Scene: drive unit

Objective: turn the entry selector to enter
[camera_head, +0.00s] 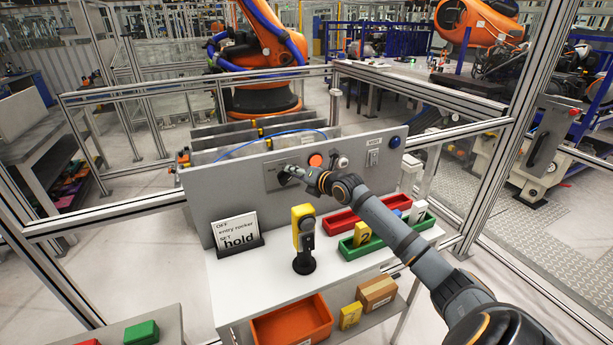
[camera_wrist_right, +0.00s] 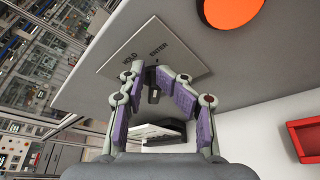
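The entry selector is a dark knob (camera_wrist_right: 153,90) on a grey plate (camera_wrist_right: 105,70) marked HOLD at left and ENTER at right in the right wrist view. In the head view the plate (camera_head: 274,184) sits on the grey panel, and the arm partly covers it. My right gripper (camera_wrist_right: 153,76) has its fingers on both sides of the knob, tips close to the plate. I cannot tell whether they touch the knob. Which mark the knob points at is unclear. It also shows in the head view (camera_head: 290,175). My left gripper is in neither view.
An orange button (camera_head: 316,160) and a blue knob (camera_head: 395,142) are on the same panel. A "hold" sign (camera_head: 237,230), a yellow-black handheld device (camera_head: 303,236), a red bin (camera_head: 352,222) and a green bin (camera_head: 372,248) stand on the white table below.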

